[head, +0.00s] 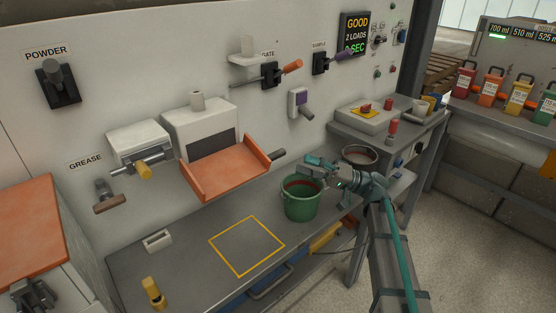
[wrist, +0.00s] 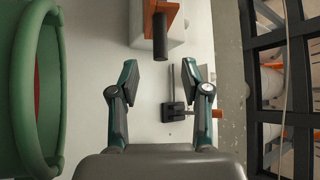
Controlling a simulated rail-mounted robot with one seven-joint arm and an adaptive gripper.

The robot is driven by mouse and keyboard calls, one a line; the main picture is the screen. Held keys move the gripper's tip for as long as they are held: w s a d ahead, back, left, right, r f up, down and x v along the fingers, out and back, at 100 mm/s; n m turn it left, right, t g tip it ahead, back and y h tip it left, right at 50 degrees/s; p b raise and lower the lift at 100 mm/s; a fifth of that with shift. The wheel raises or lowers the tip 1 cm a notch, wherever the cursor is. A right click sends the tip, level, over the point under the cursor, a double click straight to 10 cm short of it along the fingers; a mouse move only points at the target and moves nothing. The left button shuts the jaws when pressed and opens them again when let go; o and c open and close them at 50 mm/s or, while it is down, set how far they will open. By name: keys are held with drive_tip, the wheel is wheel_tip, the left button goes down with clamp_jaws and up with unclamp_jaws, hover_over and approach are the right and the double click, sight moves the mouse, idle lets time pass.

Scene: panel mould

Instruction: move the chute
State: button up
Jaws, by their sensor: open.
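The chute (head: 226,174) is an orange tray with raised sides. It sticks out from the white housing on the wall, above the bench. Its dark round handle (head: 277,156) points out from its right side. In the wrist view the handle (wrist: 159,38) hangs at the top centre, below a strip of the orange chute (wrist: 163,8). My gripper (head: 307,161) is to the right of the handle, above the green bucket, with its fingers pointing towards the chute. In the wrist view my gripper (wrist: 160,78) is open and empty; the handle lies beyond the fingertips, apart from them.
A green bucket (head: 301,202) stands on the bench just below my gripper; it also fills the left of the wrist view (wrist: 52,100). A yellow outlined square (head: 247,246) on the bench is empty. A metal bowl (head: 360,155) is behind my wrist. Wall levers include GATE (head: 270,75).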

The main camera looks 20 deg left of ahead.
sight(276, 156)
drive_tip(key=x, duration=0.9)
drive_tip(key=shift+s+a, duration=0.1)
drive_tip(key=shift+a, duration=0.2)
clamp_jaws()
